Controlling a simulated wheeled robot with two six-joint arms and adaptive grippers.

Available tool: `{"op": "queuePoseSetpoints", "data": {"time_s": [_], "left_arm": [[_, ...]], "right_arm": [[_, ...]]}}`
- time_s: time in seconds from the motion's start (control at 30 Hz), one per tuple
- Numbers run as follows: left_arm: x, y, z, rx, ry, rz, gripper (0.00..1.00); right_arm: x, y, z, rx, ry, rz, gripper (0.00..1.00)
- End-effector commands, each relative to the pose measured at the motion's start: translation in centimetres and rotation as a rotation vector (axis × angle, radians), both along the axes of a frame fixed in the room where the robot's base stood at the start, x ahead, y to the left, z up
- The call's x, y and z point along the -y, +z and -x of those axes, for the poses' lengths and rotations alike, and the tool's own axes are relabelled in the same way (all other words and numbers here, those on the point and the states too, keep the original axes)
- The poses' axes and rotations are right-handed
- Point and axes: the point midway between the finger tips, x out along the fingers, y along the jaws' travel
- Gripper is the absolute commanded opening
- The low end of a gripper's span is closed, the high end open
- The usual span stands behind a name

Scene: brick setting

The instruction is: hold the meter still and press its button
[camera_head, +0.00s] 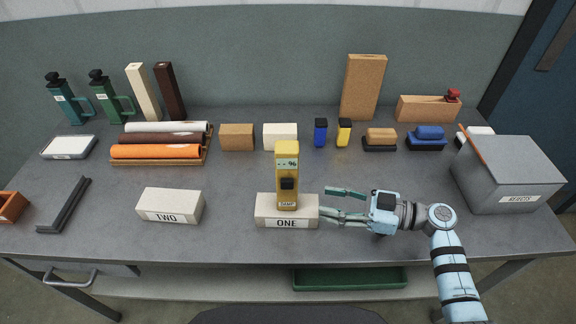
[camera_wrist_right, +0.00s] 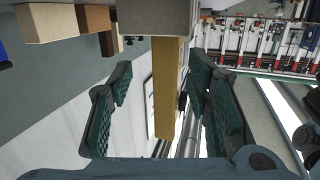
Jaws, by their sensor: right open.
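The yellow meter (camera_head: 287,160) stands upright on the pale block labelled ONE (camera_head: 272,222). It has a display reading "--%", a dark button (camera_head: 288,184) on its front and a DAMP label low down. My right gripper (camera_head: 328,203) is open just right of the meter, its fingers pointing left towards it. In the right wrist view the meter (camera_wrist_right: 167,90) appears beyond and between the two open fingers, hanging down from the block (camera_wrist_right: 158,17) as pictured. I see no contact. My left gripper is not in view.
A pale block labelled TWO (camera_head: 170,205) lies to the left. A grey REJECTS box (camera_head: 510,175) stands at the right. Behind are rolls (camera_head: 155,151), small blocks (camera_head: 237,137), blue and yellow items (camera_head: 320,133) and brushes (camera_head: 380,138). Table between blocks ONE and TWO is clear.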

Motion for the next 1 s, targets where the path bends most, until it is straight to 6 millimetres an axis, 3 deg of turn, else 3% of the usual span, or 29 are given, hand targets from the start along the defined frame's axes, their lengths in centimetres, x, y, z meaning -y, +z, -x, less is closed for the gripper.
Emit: {"op": "queuePoseSetpoints", "data": {"time_s": [0.3, 0.5, 0.63, 0.87, 1.0], "left_arm": [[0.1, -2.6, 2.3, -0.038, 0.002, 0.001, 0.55], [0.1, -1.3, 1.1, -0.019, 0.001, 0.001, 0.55], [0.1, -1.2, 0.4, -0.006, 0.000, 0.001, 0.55], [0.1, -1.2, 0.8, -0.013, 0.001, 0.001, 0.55], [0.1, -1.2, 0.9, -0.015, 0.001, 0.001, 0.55]], "right_arm": [[-5.4, -1.1, -1.8, 0.000, 0.006, -0.005, 0.45], [-8.3, -0.8, -2.8, -0.002, 0.002, -0.004, 0.45], [-9.0, -1.0, -3.0, -0.002, 0.000, -0.003, 0.45], [-9.1, -1.1, -3.1, -0.002, -0.001, -0.001, 0.45], [-9.1, -1.1, -3.1, -0.002, -0.001, -0.001, 0.26]]}}
